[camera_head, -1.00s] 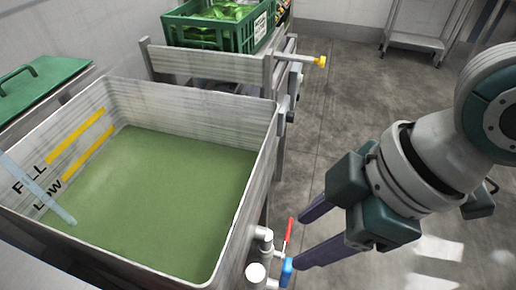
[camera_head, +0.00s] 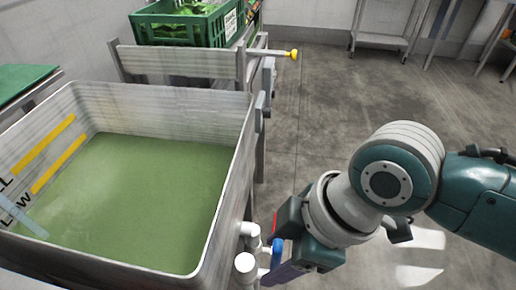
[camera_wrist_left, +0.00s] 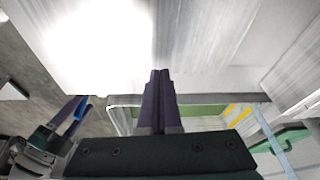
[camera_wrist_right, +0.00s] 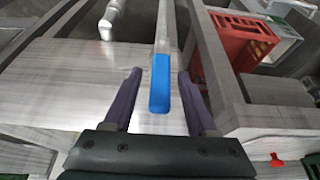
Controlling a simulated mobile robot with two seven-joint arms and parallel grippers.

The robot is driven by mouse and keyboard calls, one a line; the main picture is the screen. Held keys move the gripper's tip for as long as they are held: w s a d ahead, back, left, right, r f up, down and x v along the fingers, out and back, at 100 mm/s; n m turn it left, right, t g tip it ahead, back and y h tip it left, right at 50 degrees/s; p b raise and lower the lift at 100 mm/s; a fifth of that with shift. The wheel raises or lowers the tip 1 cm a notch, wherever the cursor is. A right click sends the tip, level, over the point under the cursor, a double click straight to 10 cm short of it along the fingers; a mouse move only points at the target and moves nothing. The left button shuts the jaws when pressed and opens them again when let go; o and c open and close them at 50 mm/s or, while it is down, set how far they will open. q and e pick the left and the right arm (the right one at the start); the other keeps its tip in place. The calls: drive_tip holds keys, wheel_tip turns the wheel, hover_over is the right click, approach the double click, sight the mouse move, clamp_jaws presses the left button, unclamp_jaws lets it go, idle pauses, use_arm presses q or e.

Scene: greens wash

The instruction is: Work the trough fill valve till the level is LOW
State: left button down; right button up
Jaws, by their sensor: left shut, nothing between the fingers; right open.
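The trough (camera_head: 243,130) holds green water (camera_head: 140,195). Its surface lies close to the lower yellow stripe (camera_head: 58,168) marked LOW, below the upper FULL stripe (camera_head: 45,147). A blue valve handle (camera_head: 277,252) is on white pipework at the trough's near right corner. My right gripper (camera_head: 283,270) is open there. In the right wrist view the blue handle (camera_wrist_right: 160,85) stands between its two spread fingers; contact is not clear. My left gripper (camera_wrist_left: 158,75) is shut and empty in the left wrist view, outside the head view.
White pipe fittings (camera_head: 246,263) stand beside the blue handle. A pale bar (camera_head: 28,224) leans at the trough's left. A green crate of greens (camera_head: 185,30) stands behind, near a yellow-ended tap (camera_head: 292,54). The floor (camera_head: 330,110) on the right is open.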

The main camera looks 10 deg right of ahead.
clamp_jaws()
idle(0.4)
idle(1.0)
